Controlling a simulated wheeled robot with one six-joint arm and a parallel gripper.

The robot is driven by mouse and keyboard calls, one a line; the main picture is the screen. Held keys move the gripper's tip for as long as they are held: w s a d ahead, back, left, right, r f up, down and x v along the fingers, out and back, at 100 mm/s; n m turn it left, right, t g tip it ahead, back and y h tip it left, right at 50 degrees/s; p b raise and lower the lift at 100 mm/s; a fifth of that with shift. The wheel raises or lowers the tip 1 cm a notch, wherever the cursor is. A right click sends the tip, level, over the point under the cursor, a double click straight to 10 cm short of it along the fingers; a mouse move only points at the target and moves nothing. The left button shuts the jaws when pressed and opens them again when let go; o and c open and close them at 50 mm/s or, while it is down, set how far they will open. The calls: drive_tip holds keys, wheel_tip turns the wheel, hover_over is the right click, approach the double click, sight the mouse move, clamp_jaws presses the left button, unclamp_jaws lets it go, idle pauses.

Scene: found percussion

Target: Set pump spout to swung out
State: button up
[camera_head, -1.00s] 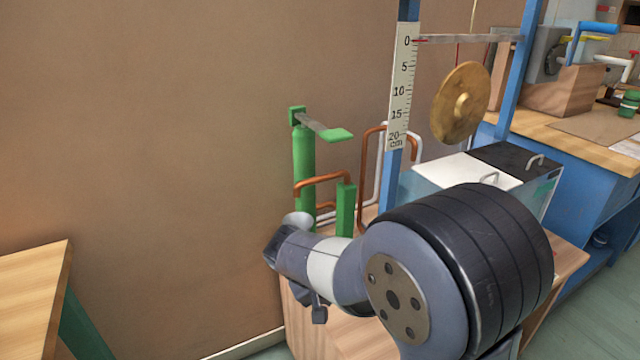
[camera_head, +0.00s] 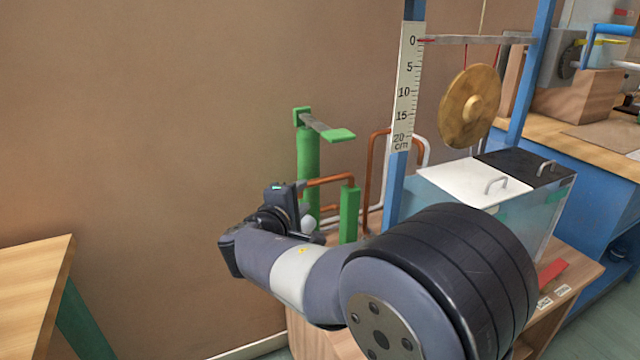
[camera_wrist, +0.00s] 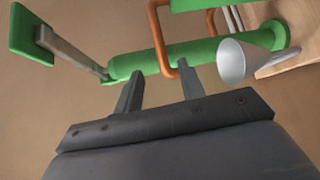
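The green pump (camera_head: 308,150) stands upright by the wall, with a flat green handle (camera_head: 338,135) on a grey lever at its top. A bent copper pipe (camera_head: 330,180), apparently the spout, runs beside the pump body toward a green post (camera_head: 349,210). My gripper (camera_wrist: 160,69) is open, its two fingers apart and pointing at the pump body (camera_wrist: 205,51). In the wrist view the copper pipe (camera_wrist: 155,25) passes near and between the fingertips. I cannot tell whether they touch it. A grey funnel-shaped cup (camera_wrist: 231,62) sits right of the fingers.
The gong (camera_head: 470,105) hangs from a blue frame beside a centimetre scale (camera_head: 404,95). A clear tank with a white lid (camera_head: 468,180) stands on the wooden stand (camera_head: 590,265). Another wooden table (camera_head: 35,280) is at left. The wall side left of the pump is open.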

sight(316, 184)
drive_tip(key=b+x, duration=0.1)
drive_tip(key=x, duration=0.9)
drive_tip(key=shift+w+d, duration=0.1)
drive_tip(key=shift+w, duration=0.15)
clamp_jaws()
